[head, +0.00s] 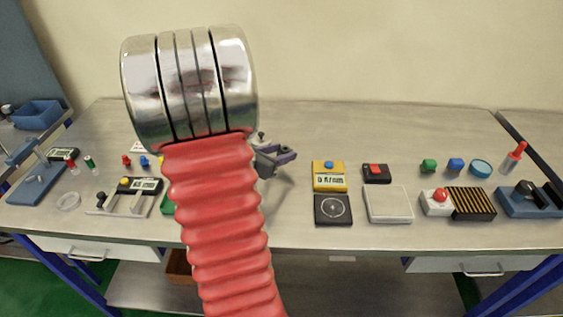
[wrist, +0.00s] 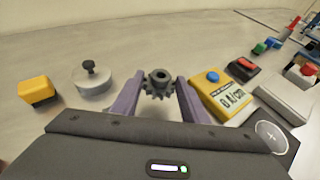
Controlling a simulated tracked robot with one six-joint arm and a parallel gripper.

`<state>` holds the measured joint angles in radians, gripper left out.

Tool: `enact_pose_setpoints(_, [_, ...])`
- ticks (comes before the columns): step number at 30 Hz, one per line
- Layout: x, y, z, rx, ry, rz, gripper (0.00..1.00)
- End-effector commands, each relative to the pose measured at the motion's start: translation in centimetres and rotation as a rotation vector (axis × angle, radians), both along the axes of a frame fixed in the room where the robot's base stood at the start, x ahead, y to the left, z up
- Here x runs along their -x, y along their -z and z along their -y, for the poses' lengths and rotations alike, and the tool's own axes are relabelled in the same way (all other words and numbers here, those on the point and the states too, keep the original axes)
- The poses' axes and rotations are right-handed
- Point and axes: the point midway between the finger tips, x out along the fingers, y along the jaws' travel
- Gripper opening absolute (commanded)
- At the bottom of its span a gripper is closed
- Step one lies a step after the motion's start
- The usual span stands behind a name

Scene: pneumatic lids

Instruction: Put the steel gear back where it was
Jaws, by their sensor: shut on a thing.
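The steel gear (wrist: 158,84) is a small dark toothed wheel with a hub and a central hole. In the wrist view it sits between the purple fingers of my gripper (wrist: 157,93), which is shut on it. In the head view my gripper (head: 284,158) shows right of my red arm, over the middle of the bench; the gear cannot be made out there. Whether the gear touches the bench is hard to tell.
A grey disc with a black knob (wrist: 92,77) and a yellow block (wrist: 38,92) stand left of my gripper. A yellow meter (head: 329,176) and a black dial plate (head: 332,210) stand to its right. My arm hides part of the bench (head: 350,140).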

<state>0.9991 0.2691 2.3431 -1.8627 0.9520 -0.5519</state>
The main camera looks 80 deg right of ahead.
Motion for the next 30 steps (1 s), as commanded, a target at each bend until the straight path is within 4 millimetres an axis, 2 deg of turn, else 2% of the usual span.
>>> enact_pose_setpoints(5, [0.0, 0.2, 0.0, 0.0, 0.0, -0.001, 0.07])
enact_pose_setpoints(17, [0.0, 4.0, 0.0, 0.0, 0.0, -0.001, 0.07])
enact_pose_setpoints(29, [0.0, 4.3, 0.0, 0.0, 0.0, 0.0, 0.07])
enact_pose_setpoints(30, [0.0, 4.4, 0.0, 0.0, 0.0, 0.0, 0.42])
